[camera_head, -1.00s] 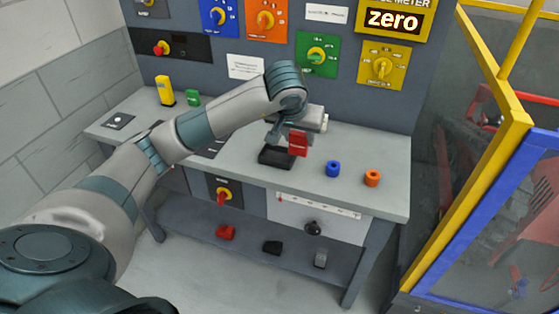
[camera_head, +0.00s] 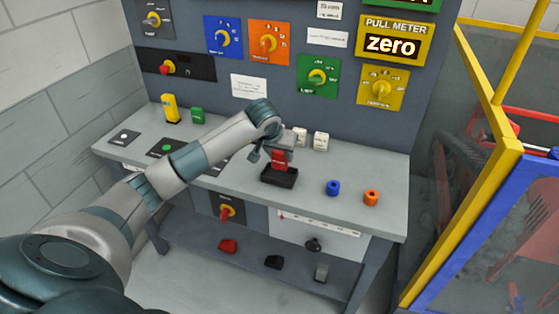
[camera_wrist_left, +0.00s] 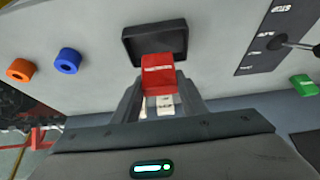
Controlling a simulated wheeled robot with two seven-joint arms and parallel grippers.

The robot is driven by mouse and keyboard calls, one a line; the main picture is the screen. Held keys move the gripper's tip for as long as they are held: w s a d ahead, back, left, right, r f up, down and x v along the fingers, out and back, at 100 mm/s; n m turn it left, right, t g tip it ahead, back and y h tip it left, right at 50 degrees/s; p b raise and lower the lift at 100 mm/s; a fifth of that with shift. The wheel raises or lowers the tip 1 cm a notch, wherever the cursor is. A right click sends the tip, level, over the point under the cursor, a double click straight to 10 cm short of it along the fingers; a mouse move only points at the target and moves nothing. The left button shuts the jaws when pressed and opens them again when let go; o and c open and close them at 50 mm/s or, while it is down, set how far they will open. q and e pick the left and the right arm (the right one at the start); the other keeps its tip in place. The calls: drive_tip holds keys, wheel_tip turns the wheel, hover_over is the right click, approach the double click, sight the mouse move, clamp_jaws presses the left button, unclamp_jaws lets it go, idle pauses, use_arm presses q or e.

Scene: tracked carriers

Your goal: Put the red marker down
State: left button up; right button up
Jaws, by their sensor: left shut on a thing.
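The red marker (camera_head: 279,159) is a small red block with a pale label. My left gripper (camera_head: 276,150) is shut on it and holds it upright at the black tray (camera_head: 290,180) on the bench. In the left wrist view the marker (camera_wrist_left: 157,74) sits between the two fingers of the left gripper (camera_wrist_left: 160,95), and its end overlaps the near edge of the black tray (camera_wrist_left: 130,47). I cannot tell whether the marker touches the tray. My right gripper is not in view.
A blue ring (camera_head: 333,188) and an orange ring (camera_head: 371,198) stand right of the tray. White blocks (camera_head: 321,141) stand behind it. A yellow block (camera_head: 170,108) and green block (camera_head: 197,116) are at the left. The panel with dials rises behind the bench (camera_head: 240,195).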

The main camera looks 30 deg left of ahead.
sight(278, 162)
use_arm(q)
drive_tip(key=shift+f, duration=0.15)
drive_tip(key=shift+f+p, duration=1)
drive_tip(key=shift+f, duration=0.85)
drive_tip(key=shift+a, duration=0.1)
drive_tip(key=shift+f, duration=0.1)
drive_tip(key=shift+f, duration=0.15)
drive_tip(key=o, duration=1.1)
drive_tip(key=shift+c, duration=0.2)
